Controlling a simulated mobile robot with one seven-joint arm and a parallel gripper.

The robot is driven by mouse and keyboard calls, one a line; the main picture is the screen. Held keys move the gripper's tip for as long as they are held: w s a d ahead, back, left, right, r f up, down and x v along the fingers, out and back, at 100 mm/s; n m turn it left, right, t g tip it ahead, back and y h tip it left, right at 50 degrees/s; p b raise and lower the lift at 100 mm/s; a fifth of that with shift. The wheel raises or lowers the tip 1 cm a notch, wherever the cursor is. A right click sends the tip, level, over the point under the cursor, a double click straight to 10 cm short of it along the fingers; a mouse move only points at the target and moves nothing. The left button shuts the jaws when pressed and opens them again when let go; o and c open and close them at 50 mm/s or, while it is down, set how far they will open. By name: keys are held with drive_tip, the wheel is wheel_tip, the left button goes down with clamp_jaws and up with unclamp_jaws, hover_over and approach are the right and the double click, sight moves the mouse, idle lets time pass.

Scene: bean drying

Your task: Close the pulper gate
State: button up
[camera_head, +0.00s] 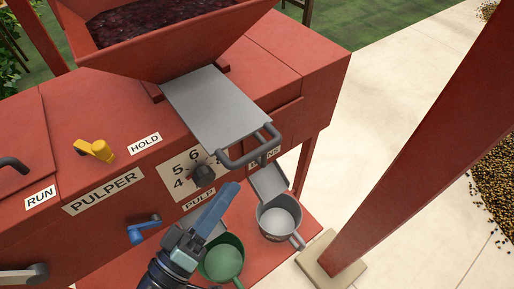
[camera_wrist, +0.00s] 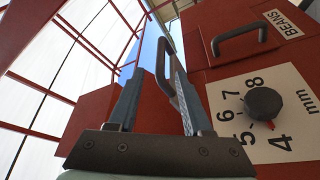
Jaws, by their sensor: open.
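The pulper gate (camera_head: 216,105) is a flat grey plate sticking well out from under the red hopper. Its dark bar handle (camera_head: 252,150) is at the outer end. My gripper (camera_head: 228,188) is open and empty, below the handle in the head view, with its fingers pointing up toward it. In the wrist view, the gate handle (camera_wrist: 161,58) shows beyond and between the open fingertips (camera_wrist: 158,80). The right finger overlaps its lower part. I cannot tell whether they touch.
The red pulper (camera_head: 120,180) has a dial (camera_head: 203,175), a yellow lever (camera_head: 95,150) and a blue crank (camera_head: 143,229). A grey cup (camera_head: 279,222) and a green cup (camera_head: 222,262) stand below. A red post (camera_head: 420,140) rises at right. Another handle (camera_wrist: 238,33) is near the BEANS label.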

sight(256, 151)
drive_tip(key=p+x, duration=0.1)
drive_tip(key=x, duration=0.8)
drive_tip(key=shift+w+d, duration=0.25)
drive_tip(key=shift+w, duration=0.05)
drive_tip(key=shift+c, duration=0.3)
clamp_jaws()
idle(0.6)
